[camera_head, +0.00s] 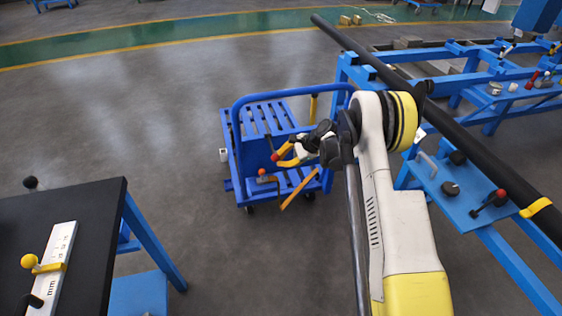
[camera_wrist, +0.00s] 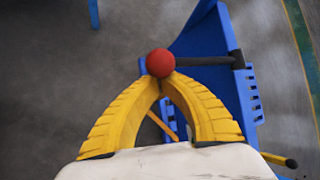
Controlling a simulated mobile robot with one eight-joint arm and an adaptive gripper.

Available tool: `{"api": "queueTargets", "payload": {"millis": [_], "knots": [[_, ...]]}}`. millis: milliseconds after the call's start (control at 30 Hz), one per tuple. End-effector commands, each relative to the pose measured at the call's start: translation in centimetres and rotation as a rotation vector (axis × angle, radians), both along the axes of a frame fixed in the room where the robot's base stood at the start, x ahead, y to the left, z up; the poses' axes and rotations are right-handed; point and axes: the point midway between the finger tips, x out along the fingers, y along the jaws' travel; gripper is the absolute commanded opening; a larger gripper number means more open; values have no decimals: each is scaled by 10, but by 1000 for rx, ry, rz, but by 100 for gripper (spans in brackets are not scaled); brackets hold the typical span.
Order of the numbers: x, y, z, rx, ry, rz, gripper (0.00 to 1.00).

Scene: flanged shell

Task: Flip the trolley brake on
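The blue trolley (camera_head: 262,118) stands on the floor ahead, with a slatted top and a tubular push handle. In the wrist view, its blue panel (camera_wrist: 205,38) carries a dark lever rod (camera_wrist: 208,60) that ends in a red ball knob (camera_wrist: 160,62). The knob also shows in the head view (camera_head: 275,157). My gripper (camera_wrist: 165,79) has its yellow fingers drawn together, tips meeting at the near edge of the knob. I cannot tell whether the tips touch it. In the head view my gripper (camera_head: 281,160) is at the trolley's near side.
A black-topped table (camera_head: 85,230) with a ruler (camera_head: 52,262) stands at the lower left. A blue frame (camera_head: 455,190) carrying a long dark pipe (camera_head: 440,105) is close on the right. An orange-yellow stick (camera_head: 299,189) is at the trolley's near side. The floor left of the trolley is clear.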

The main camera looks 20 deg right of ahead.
Motion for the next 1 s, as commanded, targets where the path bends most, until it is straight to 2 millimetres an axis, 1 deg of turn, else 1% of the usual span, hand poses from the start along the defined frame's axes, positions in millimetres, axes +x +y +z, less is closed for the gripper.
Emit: {"api": "queueTargets", "payload": {"millis": [667, 867, 1000], "knots": [[-3, 1, 14, 1, 108, 0, 0], [-4, 1, 27, 0, 202, 1, 0], [-5, 1, 41, 1, 283, 1, 0]]}}
